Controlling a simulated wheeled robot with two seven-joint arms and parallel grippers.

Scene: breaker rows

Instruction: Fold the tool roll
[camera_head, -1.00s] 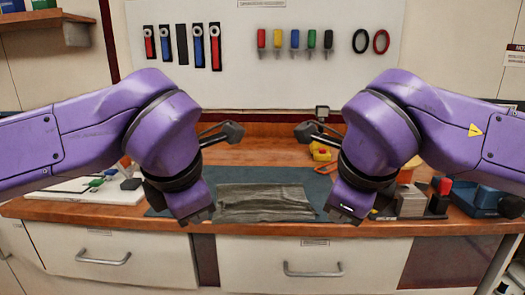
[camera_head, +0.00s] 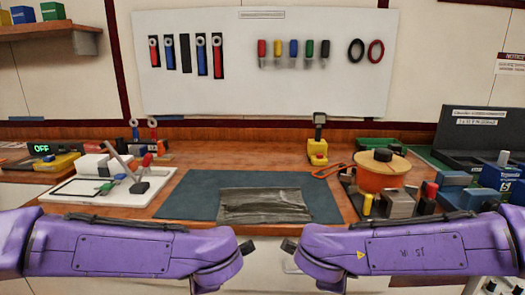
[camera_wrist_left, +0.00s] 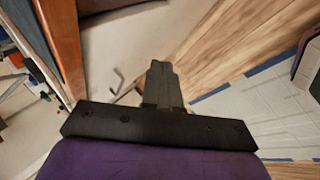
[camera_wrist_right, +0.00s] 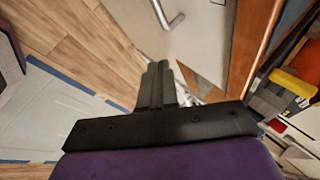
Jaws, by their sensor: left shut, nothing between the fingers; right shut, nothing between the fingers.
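The tool roll (camera_head: 265,205) is a creased grey-green cloth. It lies as a flat rectangle on the dark blue mat (camera_head: 190,195), near the bench's front edge. Whether it has layers folded under cannot be told. My left gripper (camera_wrist_left: 160,68) is shut and empty in the left wrist view, pointing down toward the floor. My right gripper (camera_wrist_right: 157,68) is shut and empty in the right wrist view, also pointing down. Both are in front of the bench, apart from the cloth.
A white board with small tools (camera_head: 110,186) lies left of the mat. An orange round container (camera_head: 378,172), a grey block (camera_head: 398,203) and blue boxes stand right. A yellow device (camera_head: 317,148) stands behind. Drawers with handles (camera_wrist_right: 175,22) are below the bench.

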